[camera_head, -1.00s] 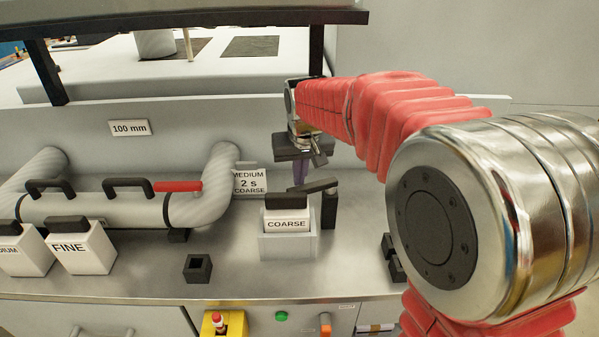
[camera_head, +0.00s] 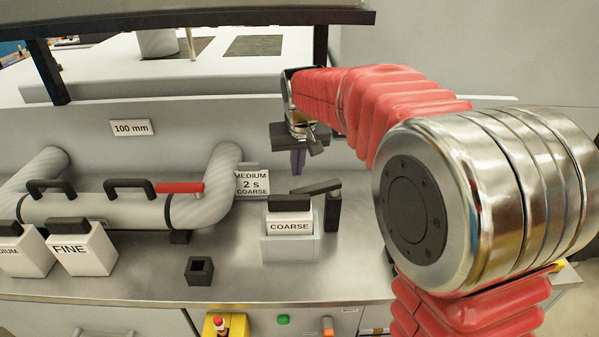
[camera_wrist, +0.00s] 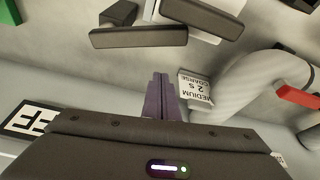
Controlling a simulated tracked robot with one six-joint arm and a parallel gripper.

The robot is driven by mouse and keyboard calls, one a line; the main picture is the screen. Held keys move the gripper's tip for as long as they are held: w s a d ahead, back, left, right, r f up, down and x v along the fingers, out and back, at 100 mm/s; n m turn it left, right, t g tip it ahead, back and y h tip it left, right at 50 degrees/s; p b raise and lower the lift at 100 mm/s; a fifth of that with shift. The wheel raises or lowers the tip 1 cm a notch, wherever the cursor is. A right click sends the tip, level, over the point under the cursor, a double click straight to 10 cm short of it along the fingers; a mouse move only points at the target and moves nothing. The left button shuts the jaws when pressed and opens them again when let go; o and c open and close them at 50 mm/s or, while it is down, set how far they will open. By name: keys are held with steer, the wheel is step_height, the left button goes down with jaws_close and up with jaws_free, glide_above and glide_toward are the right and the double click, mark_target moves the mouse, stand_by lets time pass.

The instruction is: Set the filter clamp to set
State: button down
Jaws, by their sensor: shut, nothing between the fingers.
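The filter clamp is a dark lever (camera_head: 317,187) on a short dark post (camera_head: 333,212), just right of the COARSE filter block. The lever points left from the post, its free end near the block's dark handle (camera_head: 289,202). The white COARSE block (camera_head: 289,227) sits in a pale holder (camera_head: 290,250). My gripper (camera_head: 298,170) is shut and empty, with purple fingers pointing down, above and behind the lever in the head view. In the wrist view, the shut fingers (camera_wrist: 158,80) are apart from the lever (camera_wrist: 137,35), which lies ahead of them.
A MEDIUM 2 s COARSE sign (camera_head: 252,184) stands left of the clamp, beside a thick pipe (camera_head: 213,190) with a red handle (camera_head: 180,187). The FINE block (camera_head: 82,252) and another block are at left. A dark square socket (camera_head: 199,270) stands on the bench front.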

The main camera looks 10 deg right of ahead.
steer(key=v, duration=0.9)
steer(key=shift+d, duration=0.25)
steer(key=shift+w, duration=0.1)
steer(key=f, duration=0.1)
steer(key=s+f, duration=0.1)
steer(key=f, duration=0.1)
steer(key=shift+s+f, duration=0.25)
steer(key=shift+s, duration=0.15)
steer(key=s, duration=0.1)
steer(key=s+f, duration=0.1)
steer(key=s, duration=0.1)
steer(key=shift+s+d+f, duration=0.3)
steer(key=shift+s+d, duration=0.05)
steer(key=shift+d, duration=0.05)
steer(key=s+d+f+t, duration=0.1)
steer(key=s+d, duration=0.1)
steer(key=s, duration=1)
steer(key=s+d+f, duration=0.2)
steer(key=s+d, duration=0.1)
steer(key=s, duration=0.9)
steer(key=shift+m+t, duration=0.3)
steer(key=shift+t, duration=0.1)
steer(key=shift+f, duration=0.1)
